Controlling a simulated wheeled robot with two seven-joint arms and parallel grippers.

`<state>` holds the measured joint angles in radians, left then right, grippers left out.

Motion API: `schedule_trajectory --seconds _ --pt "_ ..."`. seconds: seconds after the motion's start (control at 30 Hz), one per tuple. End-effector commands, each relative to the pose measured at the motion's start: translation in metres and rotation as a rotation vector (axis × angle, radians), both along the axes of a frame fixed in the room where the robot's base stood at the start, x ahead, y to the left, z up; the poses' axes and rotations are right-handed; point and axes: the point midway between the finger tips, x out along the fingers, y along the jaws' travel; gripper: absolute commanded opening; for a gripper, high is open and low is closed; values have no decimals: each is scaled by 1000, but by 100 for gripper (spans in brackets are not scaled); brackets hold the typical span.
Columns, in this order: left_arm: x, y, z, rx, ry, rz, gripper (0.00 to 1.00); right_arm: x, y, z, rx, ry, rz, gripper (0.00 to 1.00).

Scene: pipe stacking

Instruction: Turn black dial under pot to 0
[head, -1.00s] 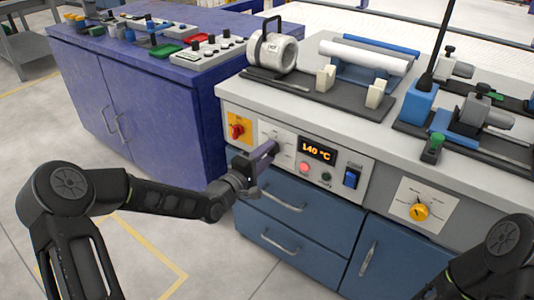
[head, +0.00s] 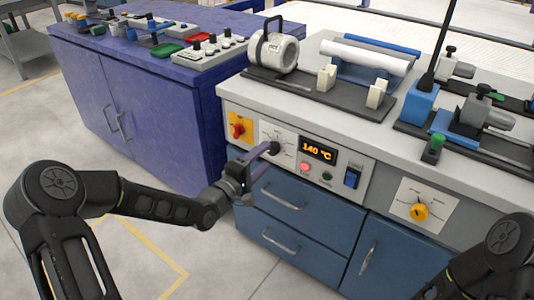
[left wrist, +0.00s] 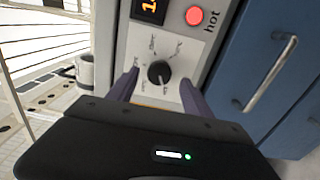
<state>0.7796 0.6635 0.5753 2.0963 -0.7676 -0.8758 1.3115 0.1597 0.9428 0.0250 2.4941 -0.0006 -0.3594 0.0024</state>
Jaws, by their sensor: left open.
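The black dial (head: 274,148) sits on a white scale plate on the front panel, left of the display reading 140 °C (head: 318,149). In the left wrist view the dial (left wrist: 159,73) shows whole, with small markings around it too blurred to read. The pot (head: 273,53), a white cylinder with a black handle, stands on the bench top above the dial. My left gripper (head: 268,152) is open in front of the panel. In the left wrist view its fingers (left wrist: 160,88) are apart on either side of the dial, not closed on it. My right gripper is out of view.
A red knob on a yellow plate (head: 238,128) lies left of the dial. A red lamp (head: 305,167) and blue switch (head: 351,177) lie to its right, with a yellow knob (head: 418,212) further right. Drawers (head: 285,196) with protruding handles are below.

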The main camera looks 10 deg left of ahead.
Motion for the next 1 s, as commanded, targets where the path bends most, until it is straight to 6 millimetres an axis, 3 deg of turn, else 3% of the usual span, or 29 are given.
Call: schedule_trajectory --seconds 0.2,0.33,0.87,1.0 --pt "-34 14 1 1 2 1 59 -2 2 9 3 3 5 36" --pt "-45 18 0 -1 1 0 59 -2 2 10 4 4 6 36" --pt "-47 19 0 3 -1 0 59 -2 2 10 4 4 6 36" --pt "-47 18 -4 76 -15 -2 59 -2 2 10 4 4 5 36"
